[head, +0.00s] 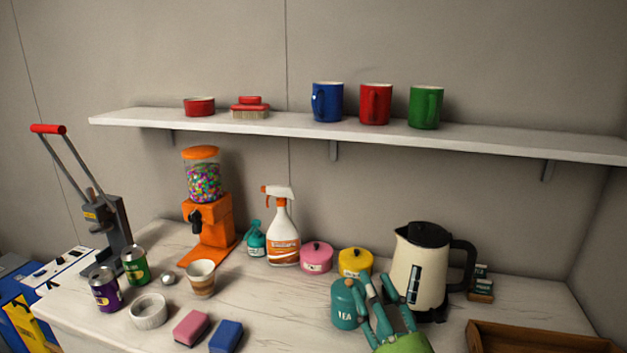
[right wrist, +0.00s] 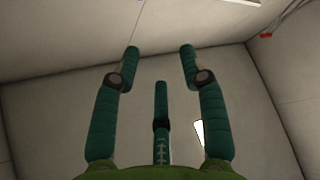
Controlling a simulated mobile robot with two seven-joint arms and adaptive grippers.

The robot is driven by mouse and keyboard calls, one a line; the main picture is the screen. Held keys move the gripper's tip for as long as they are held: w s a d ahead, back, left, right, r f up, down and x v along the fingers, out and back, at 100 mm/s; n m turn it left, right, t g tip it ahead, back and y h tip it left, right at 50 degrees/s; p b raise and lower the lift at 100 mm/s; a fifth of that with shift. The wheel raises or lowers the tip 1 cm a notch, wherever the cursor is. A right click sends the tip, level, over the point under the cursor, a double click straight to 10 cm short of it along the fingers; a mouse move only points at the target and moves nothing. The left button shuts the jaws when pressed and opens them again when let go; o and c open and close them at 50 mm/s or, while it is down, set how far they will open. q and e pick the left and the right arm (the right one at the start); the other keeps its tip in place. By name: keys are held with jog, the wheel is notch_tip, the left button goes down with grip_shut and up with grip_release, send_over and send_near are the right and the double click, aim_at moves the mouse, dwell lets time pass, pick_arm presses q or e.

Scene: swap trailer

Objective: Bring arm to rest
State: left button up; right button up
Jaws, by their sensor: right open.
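My right gripper (head: 376,296) is green with teal fingers and shows at the bottom of the head view, in front of the cream kettle (head: 420,262) and beside the teal tea canister (head: 345,305). In the right wrist view its fingers (right wrist: 160,75) are spread apart with nothing between them, against bare wall. The gripper is open and empty. It hides part of the kettle and the tea canister; whether it touches either cannot be told. My left gripper does not show in either view.
A wall shelf (head: 290,128) holds three mugs, a red bowl and a brush. On the counter (head: 270,300) stand a candy dispenser (head: 208,215), spray bottle (head: 283,235), pink canister (head: 316,258), cans, cup and sponges. A wooden tray (head: 530,338) is at right.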

jog(key=s+d+f+m+g+h, duration=0.2)
jog(key=d+f+m+g+h, duration=0.15)
jog(key=f, duration=0.35)
jog(key=s+d+f+m+g+h, duration=0.2)
jog(key=d+f+m+g, duration=0.15)
jog(key=f, duration=0.45)
jog(key=s+d+f+m+g+h, duration=0.2)
jog(key=s+d+f+m+g, duration=0.15)
jog(key=f, duration=0.35)
jog(key=s+f+m+g, duration=0.3)
jog(key=s+f+g, duration=0.5)
jog(key=s+f, duration=0.9)
jog(key=f, duration=1.6)
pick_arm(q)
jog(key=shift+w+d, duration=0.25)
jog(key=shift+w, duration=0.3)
pick_arm(e)
jog(key=s+d+f+g, duration=0.2)
jog(key=s+f, duration=1.3)
jog(key=s, duration=0.1)
jog(key=shift+s+d, duration=0.2)
jog(key=shift+d, duration=0.2)
